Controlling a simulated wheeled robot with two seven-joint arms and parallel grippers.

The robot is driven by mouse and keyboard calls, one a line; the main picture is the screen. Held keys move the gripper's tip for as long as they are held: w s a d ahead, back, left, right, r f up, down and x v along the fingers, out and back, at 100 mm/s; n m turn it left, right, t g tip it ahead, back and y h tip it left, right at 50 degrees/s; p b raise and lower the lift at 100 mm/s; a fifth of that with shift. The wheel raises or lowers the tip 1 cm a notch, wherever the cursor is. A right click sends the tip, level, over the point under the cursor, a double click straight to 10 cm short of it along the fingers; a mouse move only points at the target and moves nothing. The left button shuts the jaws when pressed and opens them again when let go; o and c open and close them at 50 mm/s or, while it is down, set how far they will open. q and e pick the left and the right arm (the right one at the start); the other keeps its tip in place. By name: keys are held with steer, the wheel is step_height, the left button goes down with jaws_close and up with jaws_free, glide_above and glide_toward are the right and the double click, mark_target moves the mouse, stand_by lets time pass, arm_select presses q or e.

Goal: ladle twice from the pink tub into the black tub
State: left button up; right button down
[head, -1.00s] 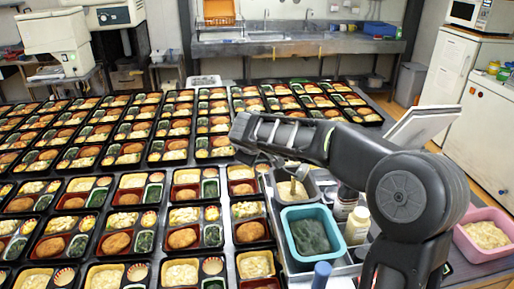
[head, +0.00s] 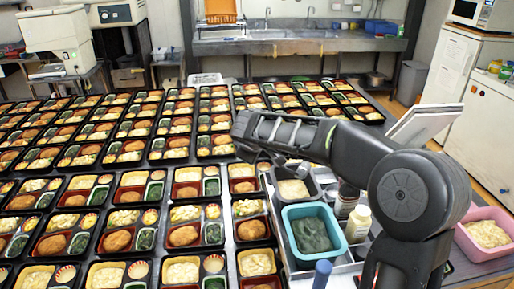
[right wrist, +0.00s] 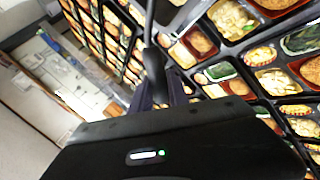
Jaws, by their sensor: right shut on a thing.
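The pink tub (head: 488,256) holds pale food and stands at the right edge of the head view, beyond my right arm. A small dark tub (head: 314,187), which looks like the black tub, holds a pale layer and stands near the middle behind a teal tub. My right gripper (head: 258,153) is left of the dark tub, above the bento trays, partly hidden by its own arm. In the right wrist view it (right wrist: 155,97) is shut on a dark handle (right wrist: 154,72) with a thin shaft, likely the ladle. The ladle's bowl is not visible. My left gripper is not in view.
The teal tub (head: 286,222) with dark green food stands in a metal tray area. Bottles (head: 358,224) stand beside it, close under my right arm. Filled bento trays (head: 120,219) cover the table to the left, leaving little free room there.

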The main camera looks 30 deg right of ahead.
steer(key=shift+r, duration=0.1)
steer(key=shift+r+p, duration=1.8)
steer(key=shift+r, duration=1.2)
steer(key=shift+f, duration=0.1)
steer(key=shift+b, duration=0.3)
